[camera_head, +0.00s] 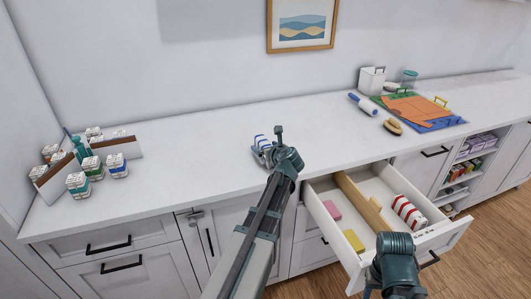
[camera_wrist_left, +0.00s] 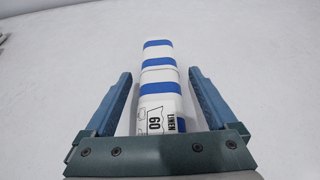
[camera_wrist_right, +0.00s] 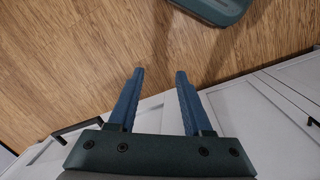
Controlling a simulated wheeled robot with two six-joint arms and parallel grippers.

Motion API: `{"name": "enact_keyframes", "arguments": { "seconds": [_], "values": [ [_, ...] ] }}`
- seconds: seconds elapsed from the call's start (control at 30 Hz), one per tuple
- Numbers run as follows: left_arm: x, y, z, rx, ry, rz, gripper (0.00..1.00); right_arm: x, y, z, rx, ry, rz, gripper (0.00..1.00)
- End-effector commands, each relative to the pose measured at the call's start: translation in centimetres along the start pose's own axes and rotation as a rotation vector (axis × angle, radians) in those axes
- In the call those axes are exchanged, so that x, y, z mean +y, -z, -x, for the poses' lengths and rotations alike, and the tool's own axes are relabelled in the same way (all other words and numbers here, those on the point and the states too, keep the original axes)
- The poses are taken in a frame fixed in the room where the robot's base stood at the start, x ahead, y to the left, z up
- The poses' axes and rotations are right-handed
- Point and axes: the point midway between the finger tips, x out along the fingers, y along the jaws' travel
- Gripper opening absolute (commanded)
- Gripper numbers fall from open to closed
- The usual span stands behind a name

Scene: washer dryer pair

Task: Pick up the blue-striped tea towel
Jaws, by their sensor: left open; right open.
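The blue-striped tea towel (camera_head: 261,142) lies on the white counter, mostly behind my left gripper in the head view. In the left wrist view it is a folded white roll with blue bands (camera_wrist_left: 158,68) and a label reading "LINEN 60". My left gripper (camera_wrist_left: 159,74) is open, with one finger on each side of the towel and a gap at each side. It also shows over the counter in the head view (camera_head: 270,150). My right gripper (camera_wrist_right: 160,72) is open and empty above the wooden floor, near the cabinet fronts.
An open drawer (camera_head: 345,243) holds a red-striped towel (camera_head: 409,211), a pink block (camera_head: 332,209) and a yellow block (camera_head: 355,241). Small labelled boxes (camera_head: 78,184) stand at left.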

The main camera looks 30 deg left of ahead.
Motion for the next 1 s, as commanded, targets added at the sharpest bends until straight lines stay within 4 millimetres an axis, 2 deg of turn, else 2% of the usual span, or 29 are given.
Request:
{"name": "enact_keyframes", "arguments": {
  "seconds": [0.07, 0.5, 0.57, 0.83, 1.0],
  "values": [
    [0.0, 0.0, 0.1, 0.0, 0.0, 0.0, 0.88, 0.0, 0.0, 0.0, 0.0, 0.0, 0.0, 0.5],
    [0.0, 0.0, 0.1, 0.0, 0.0, 0.0, 0.08, 0.0, 0.0, 0.0, 0.0, 0.0, 0.0, 0.5],
    [0.0, 0.0, 0.1, 0.0, 0.0, 0.0, 0.0, 0.0, 0.0, 0.0, 0.0, 0.0, 0.0, 0.5],
    [0.0, -0.1, 0.1, 0.0, 0.0, 0.0, 0.0, 0.0, 0.0, 0.2, 0.0, 0.0, 0.0, 0.5],
    [0.0, -1.0, 0.5, 0.0, 0.0, 0.0, 0.0, 0.1, -0.1, 1.1, 0.0, 0.0, 0.0, 0.5]
  ]
}}
